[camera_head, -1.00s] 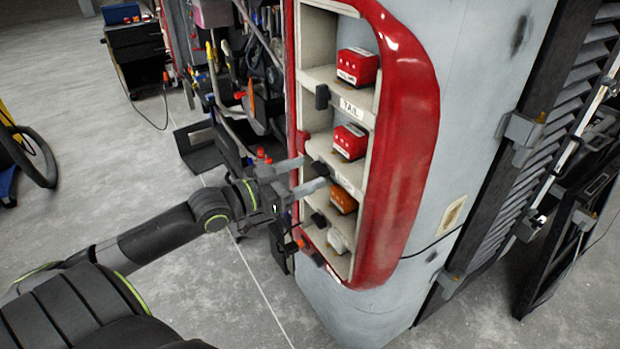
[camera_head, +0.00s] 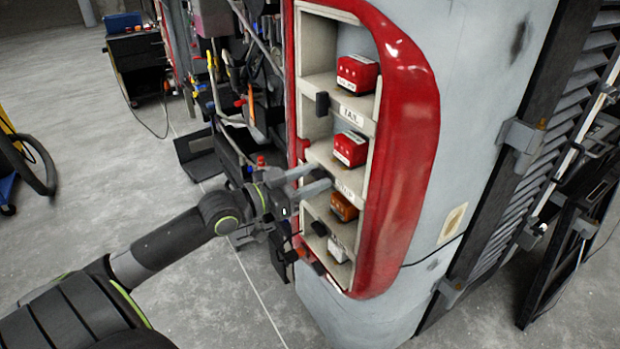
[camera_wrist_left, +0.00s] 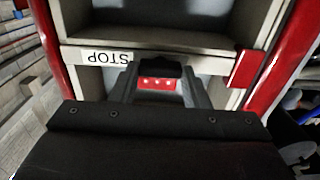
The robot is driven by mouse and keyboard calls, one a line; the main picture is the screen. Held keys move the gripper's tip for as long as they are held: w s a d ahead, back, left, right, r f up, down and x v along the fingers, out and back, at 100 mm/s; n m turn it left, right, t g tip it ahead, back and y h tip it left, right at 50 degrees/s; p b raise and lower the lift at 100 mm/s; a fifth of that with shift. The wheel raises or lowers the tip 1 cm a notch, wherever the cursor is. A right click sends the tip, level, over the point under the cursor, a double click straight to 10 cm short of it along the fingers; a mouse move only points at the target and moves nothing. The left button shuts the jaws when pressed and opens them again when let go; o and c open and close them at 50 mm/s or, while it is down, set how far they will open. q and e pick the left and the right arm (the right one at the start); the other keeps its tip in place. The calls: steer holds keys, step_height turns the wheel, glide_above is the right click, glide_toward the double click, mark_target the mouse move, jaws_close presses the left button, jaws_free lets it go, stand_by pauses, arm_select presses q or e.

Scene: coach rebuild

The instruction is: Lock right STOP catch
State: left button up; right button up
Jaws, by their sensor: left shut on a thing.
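My left gripper (camera_head: 316,178) is at the STOP shelf edge of the red-framed lamp housing, shut on the small black STOP catch. In the left wrist view the catch (camera_wrist_left: 160,69) sits between the two fingertips. The STOP label (camera_wrist_left: 107,57) is beside it, upside down in that view. A red lamp unit (camera_head: 350,148) stands in the bay above this shelf edge; part of a red unit (camera_wrist_left: 158,84) also shows between the fingers. The fingers partly hide the catch and label in the head view. My right gripper is out of view.
The TAIL bay above holds another red unit (camera_head: 357,74), with a black catch (camera_head: 322,104) at its shelf edge. An orange unit (camera_head: 344,206) and a white unit (camera_head: 338,249) sit below. A tool rack stands close behind my left gripper. Open floor lies left.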

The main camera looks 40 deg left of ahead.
arm_select(q)
steer(key=n+p, duration=0.1)
steer(key=n, duration=0.3)
steer(key=shift+a+n+p, duration=0.1)
steer(key=shift+n+p, duration=0.2)
steer(key=shift+n, duration=0.1)
steer(key=n+p, duration=0.1)
steer(key=n, duration=0.3)
steer(key=n+p, duration=0.1)
steer(key=n, duration=0.4)
steer(key=shift+p, duration=0.3)
steer(key=shift+f+n+p, duration=0.15)
steer(key=shift+n+p, duration=0.4)
steer(key=shift+n, duration=1.65)
steer(key=o, duration=1)
steer(key=shift+a, duration=0.1)
